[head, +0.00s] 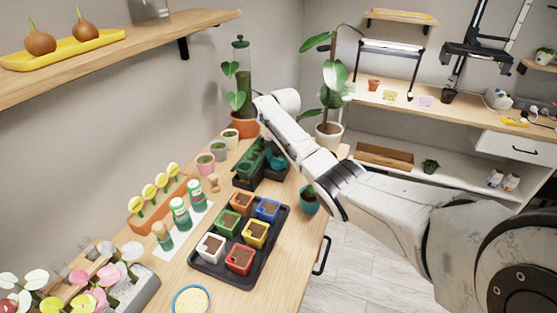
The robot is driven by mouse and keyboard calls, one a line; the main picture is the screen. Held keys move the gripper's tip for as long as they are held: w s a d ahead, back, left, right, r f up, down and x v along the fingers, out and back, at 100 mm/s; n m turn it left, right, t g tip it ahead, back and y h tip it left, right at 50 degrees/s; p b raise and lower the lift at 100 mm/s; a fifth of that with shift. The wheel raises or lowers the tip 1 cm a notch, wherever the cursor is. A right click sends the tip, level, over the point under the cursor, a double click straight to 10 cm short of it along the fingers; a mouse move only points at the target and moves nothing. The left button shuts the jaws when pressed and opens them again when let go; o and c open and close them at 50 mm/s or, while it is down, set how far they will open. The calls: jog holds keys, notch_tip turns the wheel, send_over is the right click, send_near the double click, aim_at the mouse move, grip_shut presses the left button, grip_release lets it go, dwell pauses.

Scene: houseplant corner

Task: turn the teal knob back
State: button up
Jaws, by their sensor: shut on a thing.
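The teal knob (275,158) shows on the right side of a dark green device (250,163) at the back of the wooden table. My white arm comes in from the right and bends over this device. My gripper (268,146) is at the knob, shut on it. Its fingers are small, dark and largely hidden by my forearm, so their exact hold is hard to see. The knob's turn angle cannot be read from here.
A black tray (193,262) with several coloured pots stands in front of the device. A teal pot (309,205) stands near the table's right edge. Small pots, a tall plant in an orange pot (244,126) and green bottles (180,214) crowd the left and back.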

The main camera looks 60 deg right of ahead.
jog(key=shift+f+n, duration=0.1)
jog(key=shift+n, duration=1)
jog(key=o, duration=0.7)
jog(key=shift+r, duration=0.2)
